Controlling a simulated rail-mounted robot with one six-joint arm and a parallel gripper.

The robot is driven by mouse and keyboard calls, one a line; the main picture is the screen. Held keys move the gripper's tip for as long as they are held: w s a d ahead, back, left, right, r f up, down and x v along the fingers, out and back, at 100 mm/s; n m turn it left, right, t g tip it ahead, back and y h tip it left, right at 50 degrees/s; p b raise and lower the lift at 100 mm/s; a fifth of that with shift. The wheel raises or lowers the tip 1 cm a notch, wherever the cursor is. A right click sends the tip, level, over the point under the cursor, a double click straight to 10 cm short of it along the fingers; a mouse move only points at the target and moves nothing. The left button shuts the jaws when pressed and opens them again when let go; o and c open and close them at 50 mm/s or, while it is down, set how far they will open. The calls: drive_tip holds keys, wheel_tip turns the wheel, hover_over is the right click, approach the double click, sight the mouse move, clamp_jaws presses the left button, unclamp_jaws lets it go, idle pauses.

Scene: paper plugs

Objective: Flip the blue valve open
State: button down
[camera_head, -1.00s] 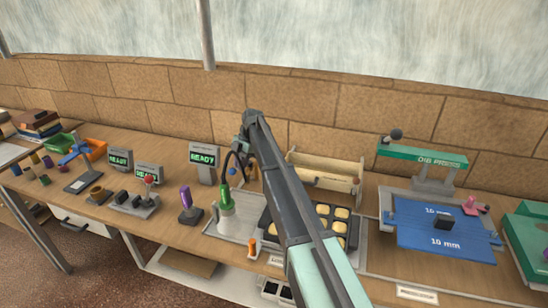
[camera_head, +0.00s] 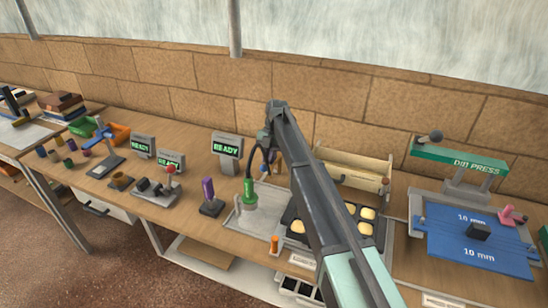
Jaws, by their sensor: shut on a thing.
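My arm reaches in from the lower right and bends at its top. A wrist part (camera_head: 264,136) shows just left of the bend, above the back of the bench. My gripper's fingers are hidden behind my arm, so what they touch cannot be seen. A small blue piece (camera_head: 264,168), possibly the blue valve, shows just left of my arm and below the wrist. It stands behind and right of a green-topped fixture (camera_head: 250,192) with a dark curved hose. The blue piece is too small to tell its position, and part of it may be hidden.
The fixture stands on a grey tray (camera_head: 240,222). A dark tray (camera_head: 293,235) of pale pieces lies partly behind my arm. A purple-handled stand (camera_head: 209,195) and a READY display (camera_head: 227,147) are left. A wooden rack (camera_head: 355,170) and a green press (camera_head: 456,158) are right.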

drive_tip(key=c, duration=1.2)
unclamp_jaws()
drive_tip(key=shift+o, duration=0.2)
drive_tip(key=p+v, duration=1)
drive_tip(key=shift+r, duration=0.4)
drive_tip(key=shift+w, duration=0.2)
